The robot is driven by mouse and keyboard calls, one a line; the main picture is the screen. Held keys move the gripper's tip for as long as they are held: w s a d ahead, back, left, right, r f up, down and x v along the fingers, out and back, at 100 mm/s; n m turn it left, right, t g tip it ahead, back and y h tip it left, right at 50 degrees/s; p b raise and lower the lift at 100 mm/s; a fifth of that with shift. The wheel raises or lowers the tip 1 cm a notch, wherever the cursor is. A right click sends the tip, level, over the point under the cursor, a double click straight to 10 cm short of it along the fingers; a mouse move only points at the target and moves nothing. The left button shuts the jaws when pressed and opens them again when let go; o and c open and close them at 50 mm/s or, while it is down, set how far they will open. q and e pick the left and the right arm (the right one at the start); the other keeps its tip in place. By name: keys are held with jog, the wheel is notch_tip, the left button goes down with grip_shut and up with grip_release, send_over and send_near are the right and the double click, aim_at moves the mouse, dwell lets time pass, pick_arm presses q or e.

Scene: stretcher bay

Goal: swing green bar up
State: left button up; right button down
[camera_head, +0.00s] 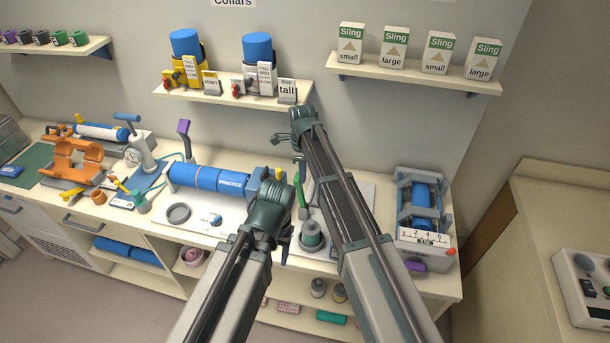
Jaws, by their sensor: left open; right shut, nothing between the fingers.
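A small green part (301,174), which looks like the green bar, shows between my two arms at the right end of the blue cylinder. My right forearm covers much of that area, so its full length and angle are hidden. My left gripper (278,206) is open, just below and left of the green part, in front of the bench; I cannot tell if it touches anything. My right gripper (299,138) is shut and empty, higher up, above the green part and near the wall shelf's right end.
A blue cylinder marked "PRACTICE" (205,178) lies on the bench (194,224) left of my grippers. A blue roller device (422,208) sits at right. A shelf with tall collars (211,97) and a sling-box shelf (415,78) hang above.

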jog(key=shift+w+a, duration=0.2)
jog(key=shift+a, duration=0.25)
jog(key=shift+s+d+r, duration=0.15)
jog(key=shift+d, duration=0.3)
pick_arm(q)
notch_tip(320, 180, up, 10)
jog(key=a+p, duration=0.1)
jog(key=p, duration=0.8)
jog(key=shift+f+p, duration=0.25)
jog(key=shift+p, duration=0.05)
pick_arm(e)
notch_tip(320, 180, up, 9)
jog(key=shift+a, duration=0.3)
pick_arm(q)
jog(key=shift+s, duration=0.1)
